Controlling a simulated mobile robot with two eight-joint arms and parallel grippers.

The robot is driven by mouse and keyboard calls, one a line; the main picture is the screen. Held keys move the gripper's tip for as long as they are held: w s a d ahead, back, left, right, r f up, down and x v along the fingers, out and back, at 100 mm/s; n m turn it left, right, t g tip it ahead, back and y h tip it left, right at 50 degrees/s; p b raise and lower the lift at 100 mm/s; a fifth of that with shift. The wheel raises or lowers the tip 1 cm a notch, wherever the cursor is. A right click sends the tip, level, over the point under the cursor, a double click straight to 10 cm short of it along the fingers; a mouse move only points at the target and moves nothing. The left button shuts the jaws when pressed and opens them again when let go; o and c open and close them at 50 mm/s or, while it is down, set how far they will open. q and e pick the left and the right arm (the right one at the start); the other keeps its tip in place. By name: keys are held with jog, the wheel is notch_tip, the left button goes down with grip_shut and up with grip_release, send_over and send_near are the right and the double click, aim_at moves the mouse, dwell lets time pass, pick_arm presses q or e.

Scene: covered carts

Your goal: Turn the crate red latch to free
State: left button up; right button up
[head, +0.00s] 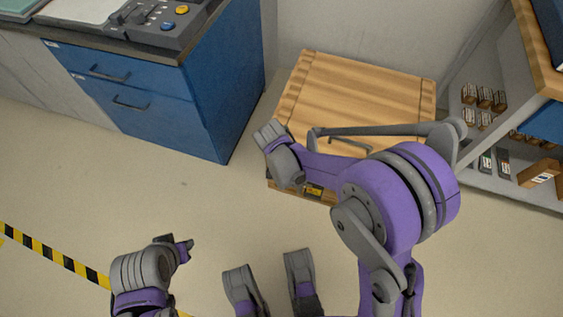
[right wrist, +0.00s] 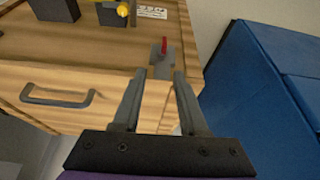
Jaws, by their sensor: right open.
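In the right wrist view, the red latch (right wrist: 164,46) sits on a grey metal plate (right wrist: 161,67) at the edge of the crate's panel. The latch stands upright in that picture. My right gripper (right wrist: 160,76) is open, its two fingertips reaching toward the plate, with the latch just beyond the gap. I cannot tell whether a finger touches the plate. In the head view, my right arm hides the latch. My left gripper (head: 182,248) is low at the left, away from the crate.
A shelf (head: 485,150) with small boxes is on the right. In the wrist view, a yellow knob (right wrist: 123,10) and black fittings are near the latch. Open floor (head: 190,185) lies in front.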

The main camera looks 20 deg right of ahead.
jog(key=b+x, duration=0.1)
jog(key=x, duration=0.3)
jog(key=b+x, duration=0.1)
jog(key=x, duration=0.4)
jog(key=a+b+x, duration=0.1)
jog(key=x, duration=0.3)
jog(key=shift+w+d+f+b, duration=0.1)
jog(key=shift+w+f+b, duration=0.15)
jog(key=shift+f+b, duration=0.05)
grip_shut()
